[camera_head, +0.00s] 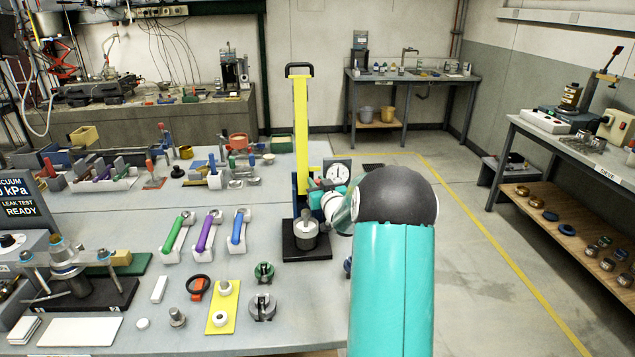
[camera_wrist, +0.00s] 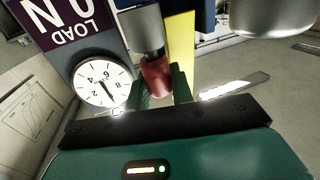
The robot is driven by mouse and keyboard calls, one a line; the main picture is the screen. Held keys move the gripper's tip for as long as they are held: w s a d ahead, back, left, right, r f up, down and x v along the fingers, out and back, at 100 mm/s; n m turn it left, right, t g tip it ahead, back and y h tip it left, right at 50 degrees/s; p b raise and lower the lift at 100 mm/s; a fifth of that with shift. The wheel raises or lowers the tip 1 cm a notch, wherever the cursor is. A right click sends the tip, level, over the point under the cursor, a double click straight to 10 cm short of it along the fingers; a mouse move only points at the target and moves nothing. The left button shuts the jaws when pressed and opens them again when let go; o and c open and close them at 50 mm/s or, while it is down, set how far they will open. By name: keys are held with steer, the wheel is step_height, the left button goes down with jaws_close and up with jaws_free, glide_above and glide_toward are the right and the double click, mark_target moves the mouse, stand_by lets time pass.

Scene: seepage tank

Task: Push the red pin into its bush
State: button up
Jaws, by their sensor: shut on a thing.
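A red cylindrical piece, which looks like the red pin (camera_wrist: 156,77), sits between the two green fingers of my gripper (camera_wrist: 160,86) in the wrist view. The fingers are shut on it. A grey cylinder (camera_wrist: 142,30) is in line with it and appears to meet its end; I cannot tell whether they touch. In the head view my gripper (camera_head: 318,195) is at the yellow press (camera_head: 301,130), largely hidden by my arm. A grey cylindrical holder (camera_head: 305,232) stands on the press's black base (camera_head: 292,248), below my gripper. I cannot make out the bush itself.
A dial gauge (camera_head: 338,172) is close to my gripper; it also shows in the wrist view (camera_wrist: 102,82) beside the LOAD sign (camera_wrist: 70,25). Coloured-handled tools (camera_head: 207,233) and small parts lie left of the press on the grey bench (camera_head: 110,210). The floor to the right is clear.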

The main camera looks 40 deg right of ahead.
steer(key=shift+f, duration=0.45)
steer(key=o, duration=1)
steer(key=shift+o, duration=0.2)
steer(key=v, duration=1.3)
steer(key=shift+s+a, duration=0.2)
steer(key=shift+s, duration=0.15)
steer(key=shift+r, duration=0.1)
